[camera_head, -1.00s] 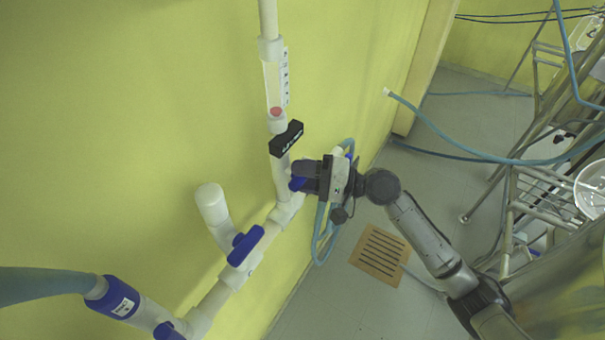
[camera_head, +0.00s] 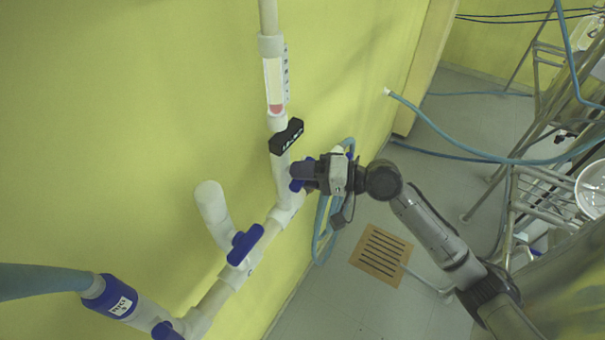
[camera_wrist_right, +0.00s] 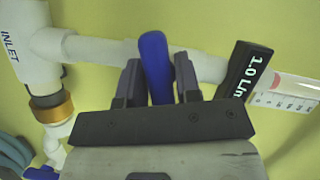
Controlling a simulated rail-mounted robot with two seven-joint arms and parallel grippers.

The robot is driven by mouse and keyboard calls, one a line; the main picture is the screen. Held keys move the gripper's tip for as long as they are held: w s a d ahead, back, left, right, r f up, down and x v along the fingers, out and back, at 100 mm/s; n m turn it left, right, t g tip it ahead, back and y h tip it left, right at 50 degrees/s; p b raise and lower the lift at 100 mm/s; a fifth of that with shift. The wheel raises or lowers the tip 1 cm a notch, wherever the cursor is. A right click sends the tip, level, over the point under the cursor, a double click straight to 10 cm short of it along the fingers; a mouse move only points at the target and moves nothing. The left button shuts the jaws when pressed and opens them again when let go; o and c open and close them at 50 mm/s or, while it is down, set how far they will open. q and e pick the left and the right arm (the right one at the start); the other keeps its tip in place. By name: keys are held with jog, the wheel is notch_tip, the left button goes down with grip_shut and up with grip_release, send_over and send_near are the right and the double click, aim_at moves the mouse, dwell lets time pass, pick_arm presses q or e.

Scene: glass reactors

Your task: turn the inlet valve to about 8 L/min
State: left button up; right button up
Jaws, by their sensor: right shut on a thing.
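The blue inlet valve handle (camera_wrist_right: 153,50) sits on the white pipe (camera_wrist_right: 100,50) marked INLET in the right wrist view. My right gripper (camera_wrist_right: 157,85) is shut on this handle, one finger on each side. In the head view, my right gripper (camera_head: 304,174) reaches the handle from the right and hides most of it. A black display (camera_head: 287,136) sits on the pipe above the valve; in the wrist view the display (camera_wrist_right: 252,68) reads about 1.0 L/min. The clear flow tube (camera_head: 273,80) has a red float (camera_head: 276,108) near its bottom. My left gripper is out of view.
Another blue valve handle (camera_head: 245,244) sits lower left on the same piping, beside a white pipe stub (camera_head: 210,203). A blue hose coupling (camera_head: 112,297) is at bottom left. A metal frame (camera_head: 510,200) and hoses stand at right. A floor drain (camera_head: 381,254) lies below.

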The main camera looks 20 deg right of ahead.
jog(key=n+h+p, duration=0.1)
jog(key=n, duration=0.2)
jog(key=shift+r+h, duration=0.1)
jog(key=shift+h, duration=0.3)
jog(key=shift+n+h, duration=0.3)
jog(key=shift+n, duration=0.2)
jog(key=shift+p, duration=0.3)
jog(key=shift+n, duration=0.3)
jog(key=o, duration=0.5)
jog(key=shift+o, duration=1.4)
